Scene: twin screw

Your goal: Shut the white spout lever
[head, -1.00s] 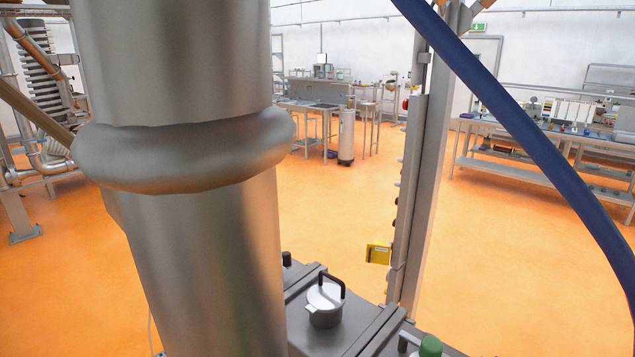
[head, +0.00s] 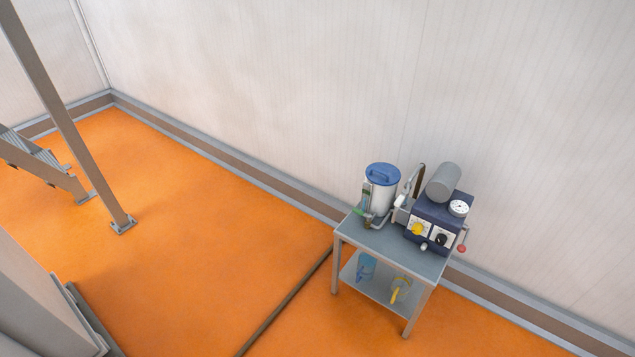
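A small grey table (head: 390,245) stands against the white wall, well away from me. On it is a light cylindrical tank (head: 380,195) with a blue lid (head: 383,173). A small white part (head: 399,201) shows at the tank's right side, beside the dark blue machine; it may be the white spout lever, but it is too small to tell its shape or position. My gripper is out of view.
The dark blue machine (head: 437,218) has a grey cylinder on top, a gauge, knobs and a red-ended handle. Blue and yellowish jugs sit on the lower shelf. Open orange floor (head: 215,230) lies left of the table, crossed by a dark strip (head: 290,300). A slanted post (head: 75,125) stands left.

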